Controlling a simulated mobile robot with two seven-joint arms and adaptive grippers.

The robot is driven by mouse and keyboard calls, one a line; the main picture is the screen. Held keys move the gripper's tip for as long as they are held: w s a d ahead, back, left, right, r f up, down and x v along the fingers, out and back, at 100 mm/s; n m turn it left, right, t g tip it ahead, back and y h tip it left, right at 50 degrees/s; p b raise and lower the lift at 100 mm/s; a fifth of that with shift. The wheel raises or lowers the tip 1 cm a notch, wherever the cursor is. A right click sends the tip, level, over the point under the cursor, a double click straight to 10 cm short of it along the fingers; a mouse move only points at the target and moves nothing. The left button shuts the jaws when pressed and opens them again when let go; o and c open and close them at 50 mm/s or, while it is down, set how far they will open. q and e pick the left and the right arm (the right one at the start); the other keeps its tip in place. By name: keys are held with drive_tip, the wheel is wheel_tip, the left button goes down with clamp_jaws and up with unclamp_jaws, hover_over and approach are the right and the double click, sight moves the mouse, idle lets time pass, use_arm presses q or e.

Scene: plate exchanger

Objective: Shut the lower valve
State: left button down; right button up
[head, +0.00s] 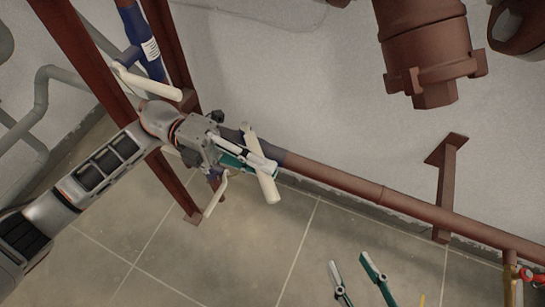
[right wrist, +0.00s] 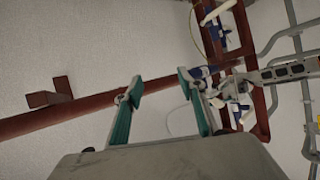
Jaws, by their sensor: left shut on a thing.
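The lower valve has a long white handle (head: 268,188) on a blue section of the low red-brown pipe. In the head view the handle lies crosswise to the pipe. My left gripper (head: 256,163) is shut on this handle, near its middle, and its fingers hide part of it and the valve body. My right gripper (head: 358,276) is at the bottom of the head view, with its teal fingers apart and nothing between them. Both its fingers also show in the right wrist view (right wrist: 160,105), away from the valve.
An upper valve with a white handle (head: 150,84) sits on a blue pipe section (head: 148,52) inside the red-brown frame (head: 100,70). Another white lever (head: 215,196) hangs below my left gripper. A bracket (head: 446,185) joins the low pipe at right. Large flanged pipework (head: 428,45) is above.

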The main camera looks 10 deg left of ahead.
use_arm(q)
drive_tip(key=shift+s+a+f+g, duration=0.15)
drive_tip(key=shift+a+f+g, duration=0.1)
drive_tip(key=shift+f+g, duration=0.1)
drive_tip(key=shift+a+r+m+g+y+b, duration=0.1)
drive_tip(key=shift+a+m+g+y+b, duration=0.05)
drive_tip(key=shift+m+g+y+b, duration=0.15)
drive_tip(key=shift+s+a+r+m, duration=0.15)
drive_tip(key=shift+a+r+m, duration=0.05)
drive_tip(key=shift+a+m, duration=0.1)
use_arm(e)
drive_tip(key=shift+s+a+f+m+y, duration=0.1)
drive_tip(key=shift+s+a+m+y, duration=0.05)
drive_tip(key=shift+a+m, duration=0.4)
drive_tip(key=shift+s+a+m+y, duration=0.15)
drive_tip(key=shift+a+m, duration=0.2)
drive_tip(key=shift+a, duration=0.35)
use_arm(q)
drive_tip(key=c, duration=2.1)
unclamp_jaws()
drive_tip(key=shift+d, duration=0.1)
use_arm(e)
drive_tip(key=shift+d, duration=0.15)
drive_tip(key=shift+s+f, duration=0.1)
